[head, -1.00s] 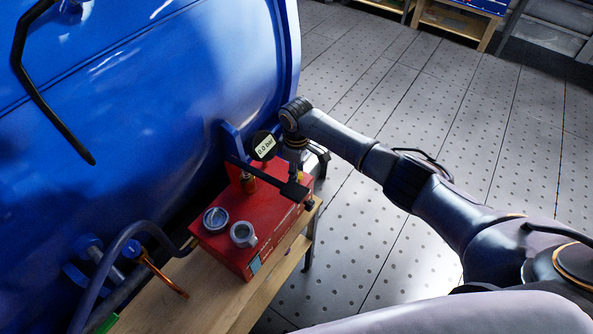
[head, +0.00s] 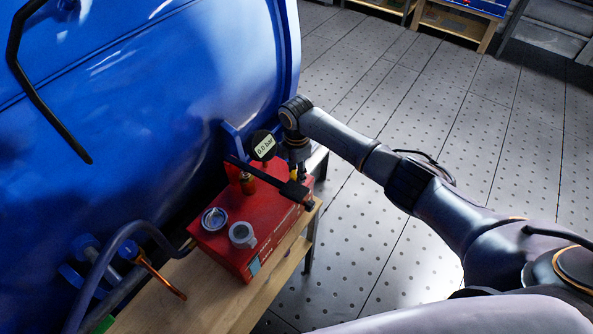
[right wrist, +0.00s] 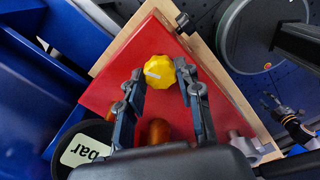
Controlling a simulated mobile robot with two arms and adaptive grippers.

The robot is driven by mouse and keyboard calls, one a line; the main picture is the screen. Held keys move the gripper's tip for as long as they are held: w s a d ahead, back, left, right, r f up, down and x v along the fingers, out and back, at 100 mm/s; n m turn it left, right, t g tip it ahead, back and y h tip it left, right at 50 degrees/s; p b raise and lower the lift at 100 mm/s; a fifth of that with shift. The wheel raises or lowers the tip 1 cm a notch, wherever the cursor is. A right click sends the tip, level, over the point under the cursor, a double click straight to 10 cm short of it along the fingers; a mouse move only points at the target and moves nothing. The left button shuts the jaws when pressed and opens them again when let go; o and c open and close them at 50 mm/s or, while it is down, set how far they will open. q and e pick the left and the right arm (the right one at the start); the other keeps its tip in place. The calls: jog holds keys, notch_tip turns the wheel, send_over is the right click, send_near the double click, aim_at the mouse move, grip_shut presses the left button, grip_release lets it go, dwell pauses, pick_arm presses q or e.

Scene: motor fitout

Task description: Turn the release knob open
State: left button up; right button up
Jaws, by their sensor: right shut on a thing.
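The yellow lobed release knob (right wrist: 161,72) sits on top of the red box, near one corner, with a white mark on its face. My right gripper (right wrist: 160,70) is shut on it, one finger on each side. In the head view, my right gripper (head: 297,174) points down at the far right end of the red box (head: 222,252), and only a bit of yellow shows beside it. The round black gauge (head: 263,146) next to it reads 0.0 bar.
A brass fitting (head: 247,183) and two grey round fittings (head: 214,219) (head: 242,235) stand on the box. A wooden bench (head: 200,295) holds the box. A large blue tank (head: 150,110) is close on the left. The perforated floor on the right is clear.

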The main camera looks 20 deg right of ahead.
jog(key=shift+w+r+n, duration=0.1)
jog(key=shift+n, duration=0.5)
jog(key=o, duration=1.2)
jog(key=shift+c, duration=0.2)
notch_tip(320, 180, up, 12)
